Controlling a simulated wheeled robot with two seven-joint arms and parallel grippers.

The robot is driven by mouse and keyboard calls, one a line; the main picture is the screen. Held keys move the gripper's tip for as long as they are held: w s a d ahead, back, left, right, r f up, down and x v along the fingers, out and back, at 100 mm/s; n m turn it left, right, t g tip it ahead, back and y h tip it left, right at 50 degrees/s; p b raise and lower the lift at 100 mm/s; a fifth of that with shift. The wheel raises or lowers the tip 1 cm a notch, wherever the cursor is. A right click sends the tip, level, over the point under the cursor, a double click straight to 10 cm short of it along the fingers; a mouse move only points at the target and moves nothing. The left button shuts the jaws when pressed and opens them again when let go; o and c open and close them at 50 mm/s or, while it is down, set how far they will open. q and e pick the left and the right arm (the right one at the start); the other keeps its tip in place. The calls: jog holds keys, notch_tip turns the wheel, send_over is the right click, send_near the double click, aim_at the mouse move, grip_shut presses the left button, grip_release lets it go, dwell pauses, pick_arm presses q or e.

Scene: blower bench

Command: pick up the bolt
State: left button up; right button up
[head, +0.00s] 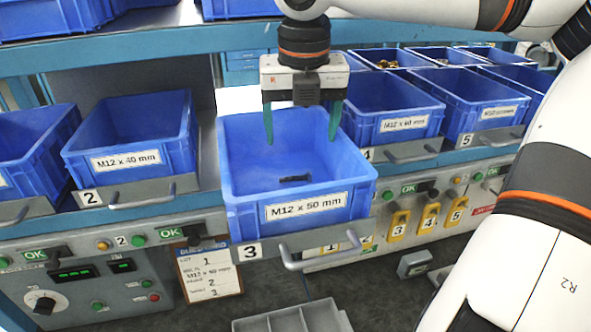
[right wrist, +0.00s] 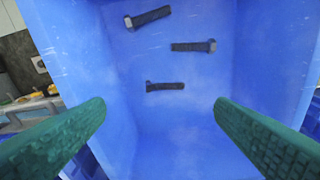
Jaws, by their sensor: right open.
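Three dark bolts lie on the floor of the blue bin labelled M12 x 50 mm (head: 247,207), at station 3. In the right wrist view one bolt (right wrist: 165,86) is nearest the fingertips, a second bolt (right wrist: 194,46) lies above it to the right, and a third bolt (right wrist: 147,17) is at the upper left. In the head view a dark bolt shape (head: 295,178) shows on the bin floor. My right gripper (head: 302,140) is open and empty, pointing down over the bin with its green fingers apart. My left gripper is not in view.
Bin 2 (head: 126,161), labelled M12 x 40 mm, stands to the left, and more blue bins, including one labelled M12 x 60 mm (head: 404,124), stand to the right. The walls of bin 3 surround the bolts. A grey divided tray (head: 293,320) sits at the lower front.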

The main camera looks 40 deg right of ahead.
aim_at(296, 176)
jog(key=f, duration=0.2)
jog(key=shift+w+d+f, duration=0.2)
jog(key=shift+d+f, duration=0.05)
jog(key=shift+f, duration=0.15)
jog(key=shift+w+f, duration=0.1)
jog(key=shift+f, duration=0.25)
jog(key=shift+w+f+p, duration=0.1)
jog(key=shift+f+p, duration=0.15)
jog(key=shift+p, duration=0.1)
jog(key=f+p, duration=0.1)
jog(key=f, duration=0.3)
jog(key=shift+w+a+p, duration=0.1)
jog(key=shift+w+p, duration=0.25)
jog(key=shift+w, duration=0.05)
jog(key=shift+f, duration=0.35)
jog(key=shift+c, duration=0.4)
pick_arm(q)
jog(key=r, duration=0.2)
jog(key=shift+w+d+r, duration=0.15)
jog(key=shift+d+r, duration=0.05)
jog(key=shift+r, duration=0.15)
pick_arm(e)
jog(key=c, duration=1)
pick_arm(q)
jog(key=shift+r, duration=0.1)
pick_arm(e)
jog(key=shift+r, duration=0.1)
